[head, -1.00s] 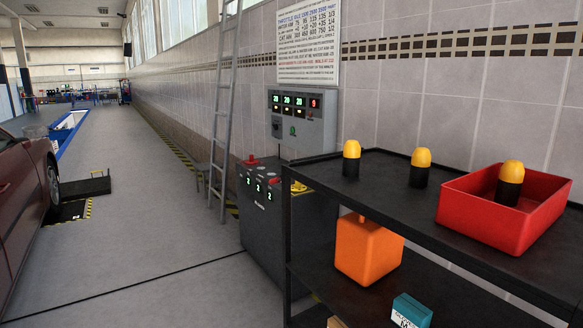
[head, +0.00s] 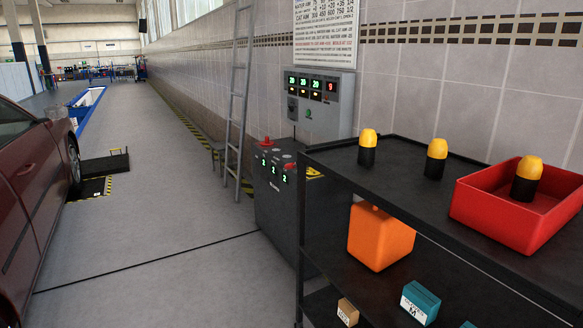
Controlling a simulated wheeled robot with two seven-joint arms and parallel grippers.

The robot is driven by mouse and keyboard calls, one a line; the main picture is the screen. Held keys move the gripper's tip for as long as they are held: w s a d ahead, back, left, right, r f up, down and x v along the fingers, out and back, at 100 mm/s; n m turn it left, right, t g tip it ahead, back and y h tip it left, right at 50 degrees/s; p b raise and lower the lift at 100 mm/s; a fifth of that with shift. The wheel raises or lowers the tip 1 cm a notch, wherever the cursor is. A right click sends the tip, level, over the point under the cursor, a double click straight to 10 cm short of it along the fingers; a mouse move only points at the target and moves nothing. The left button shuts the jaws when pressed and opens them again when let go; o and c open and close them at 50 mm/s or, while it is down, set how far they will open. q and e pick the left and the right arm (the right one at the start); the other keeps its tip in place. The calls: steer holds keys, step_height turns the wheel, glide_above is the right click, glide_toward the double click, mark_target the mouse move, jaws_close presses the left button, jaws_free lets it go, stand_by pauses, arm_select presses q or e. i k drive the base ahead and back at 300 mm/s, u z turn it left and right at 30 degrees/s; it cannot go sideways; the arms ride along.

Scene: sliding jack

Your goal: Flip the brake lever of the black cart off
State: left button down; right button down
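The black cart (head: 408,232) stands at the right, with a top shelf and lower shelves showing. I cannot make out its brake lever, and its wheels are out of view below the picture. On its top stand two black bottles with yellow caps, one at the left (head: 368,150) and one near the middle (head: 436,160). A red bin (head: 505,215) on the same shelf holds another such bottle (head: 527,180). Neither of my grippers shows in the head view.
An orange container (head: 380,238) and small boxes (head: 420,302) sit on the lower shelves. A dark control cabinet (head: 280,205) and a ladder (head: 239,100) stand behind the cart by the wall. A dark red car (head: 30,190) is at the left. The floor between (head: 160,225) is clear.

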mark_target(293, 165)
steer(key=u, duration=0.6)
steer(key=i, duration=2.75)
steer(key=z, duration=0.35)
